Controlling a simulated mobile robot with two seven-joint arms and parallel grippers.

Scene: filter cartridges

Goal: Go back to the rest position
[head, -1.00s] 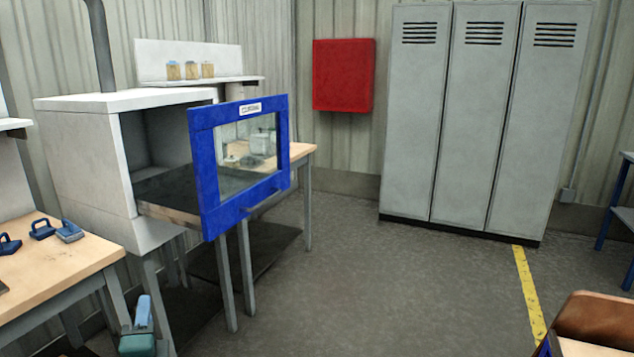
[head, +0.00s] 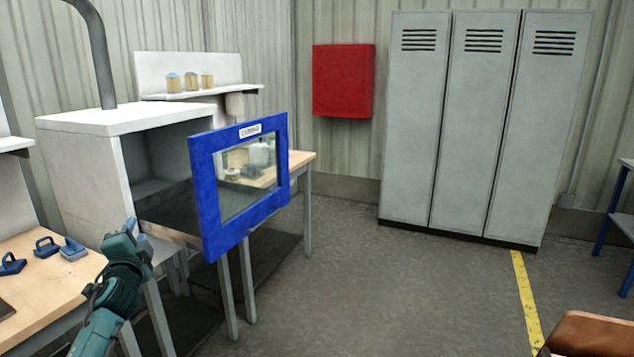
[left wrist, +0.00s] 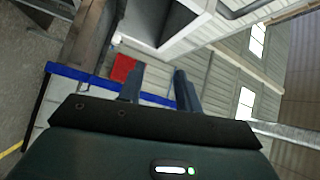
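My left gripper (head: 136,228) is at the lower left of the head view, with my teal arm below it. It shows in front of the white cabinet and the right end of the wooden bench. In the left wrist view its two fingers (left wrist: 160,90) stand apart with nothing visible between them. My right gripper is in neither view. The white cabinet (head: 80,185) has its blue-framed glass door (head: 208,190) standing open, and a dark shelf shows inside.
Several blue-handled tools (head: 72,249) lie on the wooden bench (head: 55,285). Jars (head: 190,81) stand on a shelf behind the cabinet. Grey lockers (head: 470,130) and a red box (head: 343,80) are at the back. The middle floor (head: 390,290) is clear.

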